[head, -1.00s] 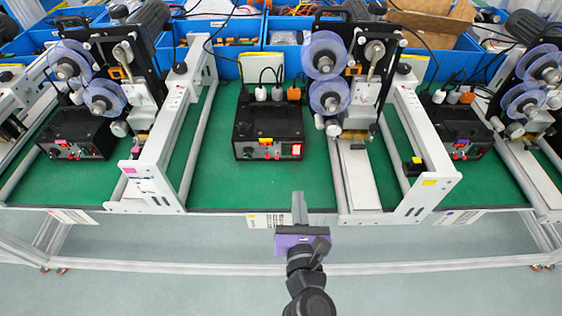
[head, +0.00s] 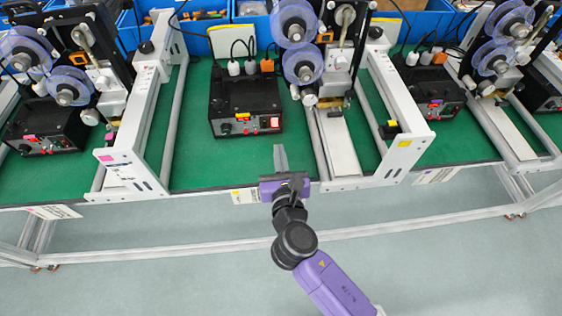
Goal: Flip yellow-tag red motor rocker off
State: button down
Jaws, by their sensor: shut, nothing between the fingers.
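The yellow-tagged controller (head: 245,103) is a black box on the green bench mat, left of centre. A small yellow tag (head: 242,117) sits on its front panel. The red rocker (head: 275,122) is at the right end of that panel; its on or off position is too small to tell. My gripper (head: 280,150) is shut and empty, pointing away from me at the bench's front edge. It is below and in front of the controller, apart from it, roughly in line with the rocker.
A white frame (head: 400,140) with a yellow tag stands right of the controller, and another white frame (head: 130,140) with a pink tag stands left. Other controllers sit left (head: 45,125) and right (head: 428,92). Green mat in front of the yellow-tagged controller is clear.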

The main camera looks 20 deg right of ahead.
aim_at(275, 122)
jog(key=x, duration=0.5)
jog(key=r+x, duration=0.1)
jog(key=x, duration=0.1)
jog(key=shift+w+d+p, duration=0.1)
jog(key=shift+w+p, duration=0.2)
jog(key=shift+p, duration=0.1)
jog(key=shift+w+d+r+p, duration=0.1)
jog(key=shift+w+r+p, duration=0.15)
jog(key=shift+r+p, duration=0.2)
jog(key=shift+f, duration=0.2)
